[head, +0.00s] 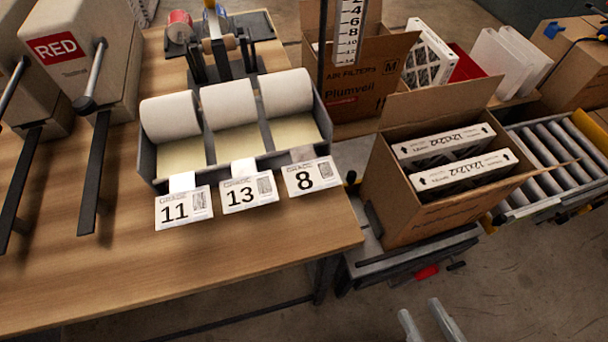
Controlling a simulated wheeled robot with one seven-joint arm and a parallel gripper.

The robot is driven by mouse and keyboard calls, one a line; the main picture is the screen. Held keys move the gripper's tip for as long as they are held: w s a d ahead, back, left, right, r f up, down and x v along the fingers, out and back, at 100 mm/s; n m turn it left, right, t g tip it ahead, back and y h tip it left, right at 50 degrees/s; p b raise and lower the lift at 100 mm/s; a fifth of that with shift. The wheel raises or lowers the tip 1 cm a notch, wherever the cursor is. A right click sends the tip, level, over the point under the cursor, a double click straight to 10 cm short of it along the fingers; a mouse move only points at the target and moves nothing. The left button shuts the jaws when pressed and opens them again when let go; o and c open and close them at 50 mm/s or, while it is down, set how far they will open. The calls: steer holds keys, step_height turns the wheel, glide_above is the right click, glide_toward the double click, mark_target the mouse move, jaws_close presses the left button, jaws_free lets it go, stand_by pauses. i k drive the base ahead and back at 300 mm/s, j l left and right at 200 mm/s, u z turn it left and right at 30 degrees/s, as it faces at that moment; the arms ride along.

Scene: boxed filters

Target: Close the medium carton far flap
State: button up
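An open brown carton (378,192) stands right of the table, with two white-framed filters (455,170) upright inside. Its far flap (440,103) stands up at the back edge. Whether the front carton also bears an M cannot be read. My gripper (428,322) shows at the bottom edge as two grey fingers, apart and empty, in front of and below the front carton. The rest of it is out of frame.
A wooden table (240,265) fills the left, with a label dispenser (228,145) and tags 11, 13 and 8. A vertical ruler post (350,30) rises before the rear carton. A roller conveyor (560,160) lies right of the front carton. Floor is clear at lower right.

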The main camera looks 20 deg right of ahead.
mark_target(402, 108)
steer(key=l+u, duration=0.2)
steer(key=l, duration=2.75)
steer(key=i+l, duration=0.55)
steer(key=l, duration=0.3)
steer(key=u, duration=0.05)
